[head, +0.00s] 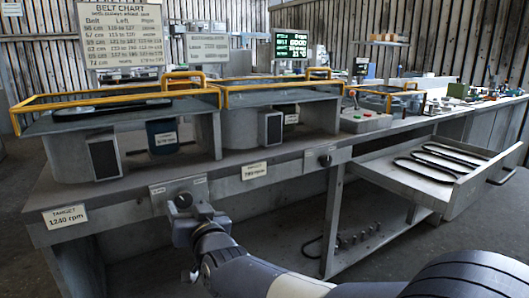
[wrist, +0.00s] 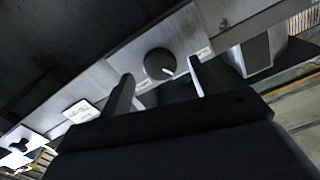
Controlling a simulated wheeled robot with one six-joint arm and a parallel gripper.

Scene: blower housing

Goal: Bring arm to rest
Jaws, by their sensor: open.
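My arm reaches in from the lower right of the head view, and my gripper (head: 182,208) is at the front edge of the bench, just before the left control plate (head: 163,190). In the wrist view my gripper (wrist: 160,68) is open, with its two fingers apart. A dark round knob (wrist: 158,64) with a white pointer mark shows between the fingertips, and nothing is clamped. I cannot tell how far the fingertips are from the panel. In the head view this knob (head: 183,200) is partly hidden by my gripper.
A second knob (head: 325,160) sits farther right on the bench front. Two housings with yellow guard frames (head: 110,100) (head: 275,85) stand on the bench. An open drawer (head: 480,184) with belts juts out at right. A lower shelf (head: 365,245) holds small hooks.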

